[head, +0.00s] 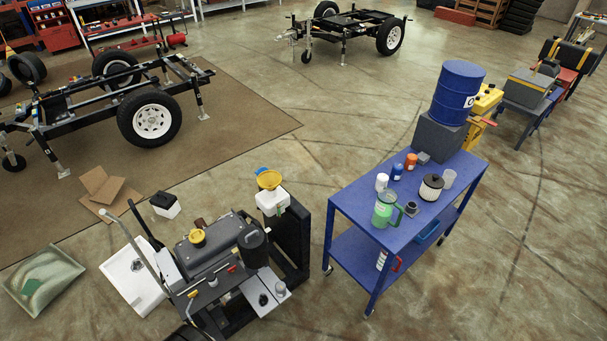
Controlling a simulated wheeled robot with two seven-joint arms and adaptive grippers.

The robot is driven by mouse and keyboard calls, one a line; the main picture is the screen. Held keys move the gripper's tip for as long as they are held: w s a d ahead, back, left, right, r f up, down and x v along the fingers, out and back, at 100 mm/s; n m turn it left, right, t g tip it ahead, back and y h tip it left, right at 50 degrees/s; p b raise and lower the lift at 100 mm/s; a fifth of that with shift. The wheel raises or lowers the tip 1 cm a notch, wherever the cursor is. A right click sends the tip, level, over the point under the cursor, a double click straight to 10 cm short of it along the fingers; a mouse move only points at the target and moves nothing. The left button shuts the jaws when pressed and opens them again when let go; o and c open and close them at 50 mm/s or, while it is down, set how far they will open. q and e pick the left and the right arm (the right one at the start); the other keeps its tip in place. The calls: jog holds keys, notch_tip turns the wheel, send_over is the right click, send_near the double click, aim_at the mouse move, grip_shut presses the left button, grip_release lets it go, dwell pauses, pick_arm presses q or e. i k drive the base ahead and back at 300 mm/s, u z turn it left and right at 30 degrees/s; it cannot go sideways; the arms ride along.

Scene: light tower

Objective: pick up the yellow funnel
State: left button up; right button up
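The yellow funnel (269,179) sits at the top of a white container (272,202), on or just behind a black upright part of the engine unit. Its wide mouth faces up. A small blue piece shows at its far left edge. How deep the funnel's spout goes is hidden. A yellow cap (197,238) is on the grey tank (207,250) of the engine unit, left of and nearer than the funnel. Neither of my grippers shows in the head view.
A white tray (133,275) and flattened cardboard (102,188) lie on the floor at left. Floor is clear between unit and cart.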

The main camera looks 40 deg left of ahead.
aim_at(269, 180)
jog(key=u, duration=0.05)
jog(key=i, duration=0.9)
jog(key=u, duration=0.35)
